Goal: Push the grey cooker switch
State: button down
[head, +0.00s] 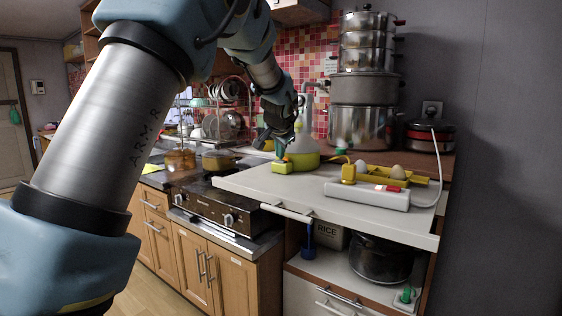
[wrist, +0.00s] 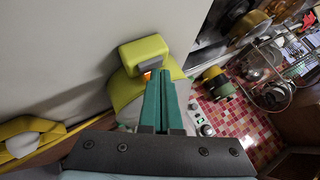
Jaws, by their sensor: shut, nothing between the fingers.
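A rounded cooker-like appliance (head: 304,151), pale grey above and yellow-green below, stands at the back of the white counter. A yellow-green block (head: 282,166) sits at its front left. My gripper (head: 280,148) is shut and empty, pointing down over the block's back edge. In the wrist view its green fingertips (wrist: 161,76) lie close to the glow; contact cannot be told.
A white power strip (head: 366,195) with a red switch and a yellow egg tray (head: 385,175) are to the right on the white counter (head: 260,183). Stacked steel pots (head: 362,128) stand behind. A stove (head: 215,200) with a yellow pot (head: 218,160) is at left.

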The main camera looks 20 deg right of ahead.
aim_at(280, 163)
dwell(0.4)
jog(key=shift+r, duration=0.5)
notch_tip(280, 163, up, 6)
jog(key=p, duration=0.4)
jog(key=shift+p, duration=0.4)
